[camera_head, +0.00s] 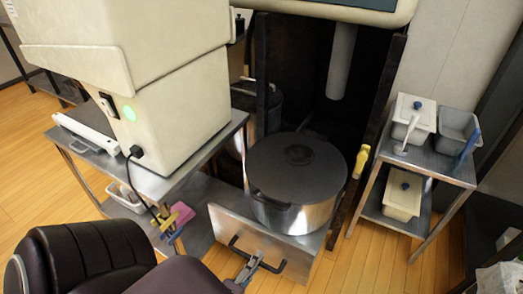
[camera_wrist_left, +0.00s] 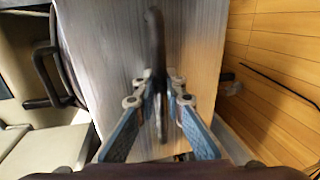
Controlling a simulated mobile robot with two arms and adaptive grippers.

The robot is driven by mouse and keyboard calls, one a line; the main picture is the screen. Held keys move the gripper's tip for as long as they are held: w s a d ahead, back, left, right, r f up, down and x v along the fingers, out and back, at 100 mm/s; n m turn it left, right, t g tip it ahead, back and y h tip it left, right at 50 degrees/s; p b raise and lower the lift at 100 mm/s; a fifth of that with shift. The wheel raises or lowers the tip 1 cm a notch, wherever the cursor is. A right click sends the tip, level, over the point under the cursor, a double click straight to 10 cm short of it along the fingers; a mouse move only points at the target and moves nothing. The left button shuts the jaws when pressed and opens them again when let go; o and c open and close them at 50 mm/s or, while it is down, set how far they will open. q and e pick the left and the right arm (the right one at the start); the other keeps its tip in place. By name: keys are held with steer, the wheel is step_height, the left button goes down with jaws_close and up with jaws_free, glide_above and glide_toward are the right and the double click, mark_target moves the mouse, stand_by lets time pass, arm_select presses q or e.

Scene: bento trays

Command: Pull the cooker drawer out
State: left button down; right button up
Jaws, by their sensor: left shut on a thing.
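The cooker drawer shows as a brushed metal front panel (camera_head: 222,224) with a dark bar handle (camera_head: 236,243). The panel stands forward of the dark cooker cavity. A large steel pot (camera_head: 290,212) with a dark lid sits directly behind the panel. My left gripper (camera_head: 254,262) is shut on the handle, in front of the panel. In the left wrist view the gripper's fingers (camera_wrist_left: 162,85) close around the dark handle (camera_wrist_left: 154,40), against the metal panel (camera_wrist_left: 105,60). The drawer's inside is mostly hidden by the pot and panel. My right gripper is not in view.
A metal table (camera_head: 178,182) with a cream machine (camera_head: 170,120) stands on the left. A two-level metal stand (camera_head: 452,172) with lidded containers (camera_head: 403,195) stands on the right. Wooden floor (camera_head: 365,262) is clear to the right of the drawer.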

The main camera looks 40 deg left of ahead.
arm_select(q)
steer(key=shift+s+f, duration=0.1)
steer(key=shift+s, duration=0.15)
steer(key=shift+d, duration=0.1)
steer(key=c, duration=2)
jaws_free()
steer(key=v, duration=1.2)
